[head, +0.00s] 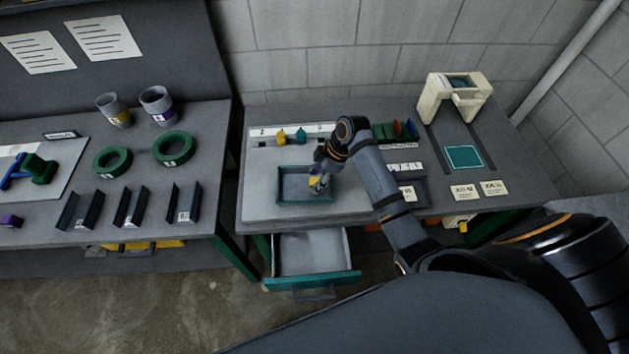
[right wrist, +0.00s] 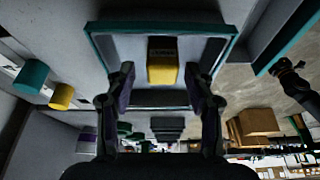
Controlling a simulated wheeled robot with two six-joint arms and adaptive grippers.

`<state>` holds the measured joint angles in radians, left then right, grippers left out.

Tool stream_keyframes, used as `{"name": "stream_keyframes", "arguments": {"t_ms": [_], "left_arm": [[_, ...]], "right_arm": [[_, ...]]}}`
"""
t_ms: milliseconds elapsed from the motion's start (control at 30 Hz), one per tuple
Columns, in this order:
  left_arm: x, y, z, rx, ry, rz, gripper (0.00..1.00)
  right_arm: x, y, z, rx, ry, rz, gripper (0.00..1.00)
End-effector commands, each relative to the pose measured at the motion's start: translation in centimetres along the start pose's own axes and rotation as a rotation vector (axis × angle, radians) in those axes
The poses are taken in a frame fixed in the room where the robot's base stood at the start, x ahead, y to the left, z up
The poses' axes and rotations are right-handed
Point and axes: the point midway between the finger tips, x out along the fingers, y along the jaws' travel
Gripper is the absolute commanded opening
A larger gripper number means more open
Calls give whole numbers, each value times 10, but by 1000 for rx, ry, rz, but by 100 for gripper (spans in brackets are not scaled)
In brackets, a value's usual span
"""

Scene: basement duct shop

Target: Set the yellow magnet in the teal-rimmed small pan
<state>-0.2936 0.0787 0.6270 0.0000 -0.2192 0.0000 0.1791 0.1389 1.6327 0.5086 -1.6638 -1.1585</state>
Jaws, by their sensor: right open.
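The small pan (head: 290,200) with the teal rim sits on the pale board of the middle bench; its rim also shows in the right wrist view (right wrist: 98,50). A yellow magnet (head: 314,183) is within the pan's outline, below my right gripper (head: 318,178). In the right wrist view the yellow magnet (right wrist: 162,68) lies between the two fingers of my right gripper (right wrist: 159,74), with gaps on both sides, and a dark face shows at its top. The right gripper is open. The magnet's contact with the pan floor is hard to see.
Yellow (head: 281,138) and teal (head: 301,136) pieces stand at a strip behind the pan. An open drawer (head: 312,255) juts out below. A cream machine (head: 455,98) stands at right. The left bench holds green rings (head: 174,148), cups (head: 157,105) and dark channels (head: 184,203).

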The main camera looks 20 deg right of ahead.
Motion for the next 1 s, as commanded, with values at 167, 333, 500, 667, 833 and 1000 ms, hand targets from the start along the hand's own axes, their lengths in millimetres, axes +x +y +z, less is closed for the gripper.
{"name": "stream_keyframes", "arguments": {"t_ms": [167,333,500,667,833,1000], "left_arm": [[13,1,4,0,-4,0,40],[20,1,10,1,-12,0,40],[23,2,13,1,-16,0,40],[23,1,13,1,-16,0,40],[23,1,13,1,-16,-1,40],[23,1,13,1,-16,-1,40]], "right_arm": [[-42,2,2,-4,-2,7,54],[-80,1,2,-3,-3,4,54],[-101,1,0,-2,0,2,54],[-106,0,0,0,0,-1,54],[-106,0,0,0,1,-1,54],[-105,0,0,0,1,-1,54]]}}
